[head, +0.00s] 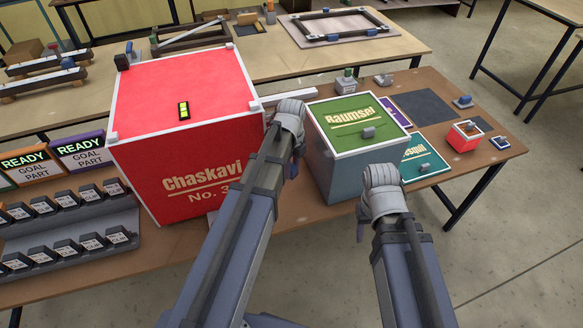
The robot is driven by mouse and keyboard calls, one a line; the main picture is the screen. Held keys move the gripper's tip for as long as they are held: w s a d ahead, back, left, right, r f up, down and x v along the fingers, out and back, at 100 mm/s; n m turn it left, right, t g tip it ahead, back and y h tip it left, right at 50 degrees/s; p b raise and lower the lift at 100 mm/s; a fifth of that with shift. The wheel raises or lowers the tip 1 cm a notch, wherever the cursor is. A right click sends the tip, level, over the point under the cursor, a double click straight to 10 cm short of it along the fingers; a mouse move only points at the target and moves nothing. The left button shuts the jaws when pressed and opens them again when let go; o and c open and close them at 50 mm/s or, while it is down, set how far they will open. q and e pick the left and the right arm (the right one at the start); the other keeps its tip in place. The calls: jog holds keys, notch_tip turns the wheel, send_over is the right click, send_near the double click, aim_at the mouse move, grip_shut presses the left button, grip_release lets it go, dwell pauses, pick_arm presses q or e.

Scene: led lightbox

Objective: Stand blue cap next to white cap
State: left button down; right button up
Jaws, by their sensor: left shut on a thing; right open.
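My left gripper (297,146) is shut beside the right side of the large red box and left of the green-topped box. A small bluish piece shows at its fingers, seemingly the blue cap, but the hand and arm hide most of it. I cannot tell for sure which piece is the white cap. Small white corner pieces sit on the red box, one at the front left (112,137) and one at the front right (256,105). My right gripper (361,222) is open in front of the green-topped box and appears empty.
The red box (172,170) and green-topped box (345,165) stand close together on the brown table (505,150). A grey rack (75,235) of labelled parts is at left. A teal panel (425,155), dark mat (425,105) and small red box (464,136) lie at right.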

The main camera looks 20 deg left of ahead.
aim_at(292, 189)
pick_arm(q)
jog(key=shift+f+b, duration=3.15)
jog(key=shift+f, duration=0.1)
jog(key=shift+f+b, duration=0.6)
jog(key=shift+f, duration=0.05)
jog(key=shift+c, duration=2.1)
grip_release()
jog(key=shift+r, duration=0.1)
jog(key=shift+r, duration=0.1)
notch_tip(292, 189, up, 8)
jog(key=p, duration=0.8)
jog(key=shift+f, duration=0.2)
